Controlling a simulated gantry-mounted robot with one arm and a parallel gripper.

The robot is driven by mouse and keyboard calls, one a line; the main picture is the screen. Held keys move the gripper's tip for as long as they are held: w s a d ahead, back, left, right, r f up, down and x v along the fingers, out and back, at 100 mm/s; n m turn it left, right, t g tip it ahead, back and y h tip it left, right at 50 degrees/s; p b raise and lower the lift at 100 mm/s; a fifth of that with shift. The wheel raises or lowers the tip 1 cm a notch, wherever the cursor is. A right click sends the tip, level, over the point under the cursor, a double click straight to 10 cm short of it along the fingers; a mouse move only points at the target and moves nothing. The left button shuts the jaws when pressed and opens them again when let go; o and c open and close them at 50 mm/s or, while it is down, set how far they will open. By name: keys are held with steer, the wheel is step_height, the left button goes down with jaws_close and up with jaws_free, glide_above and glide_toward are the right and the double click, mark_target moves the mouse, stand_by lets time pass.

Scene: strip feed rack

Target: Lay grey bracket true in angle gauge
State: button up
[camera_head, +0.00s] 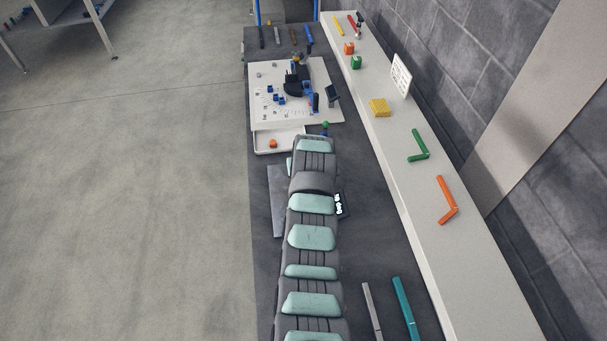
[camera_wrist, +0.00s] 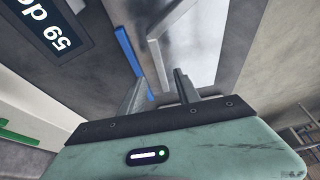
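A grey angled bracket (camera_wrist: 157,62) lies on a bright metal plate (camera_wrist: 205,35) in the wrist view, one leg pointing toward my gripper. A blue bar (camera_wrist: 128,50) runs beside that leg. A dark display (camera_wrist: 45,25) reading "59 deg" is at the upper left. My gripper (camera_wrist: 160,78) has its fingers apart, one on each side of the bracket's near leg, with gaps visible; contact depth is unclear. In the head view my arm hides the gripper and bracket; the metal plate (camera_head: 277,205) and display (camera_head: 341,206) show on either side of it.
A white shelf (camera_head: 470,285) along the wall holds a green bracket (camera_head: 418,147), an orange bracket (camera_head: 447,201) and a yellow block (camera_head: 379,108). A grey strip (camera_head: 371,312) and a teal strip (camera_head: 405,310) lie on the near bench. A white fixture board (camera_head: 262,100) stands beyond my arm.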

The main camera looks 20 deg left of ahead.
steer(key=v, duration=0.6)
steer(key=shift+r, duration=0.25)
steer(key=shift+s+d, duration=0.1)
steer(key=shift+s, duration=0.05)
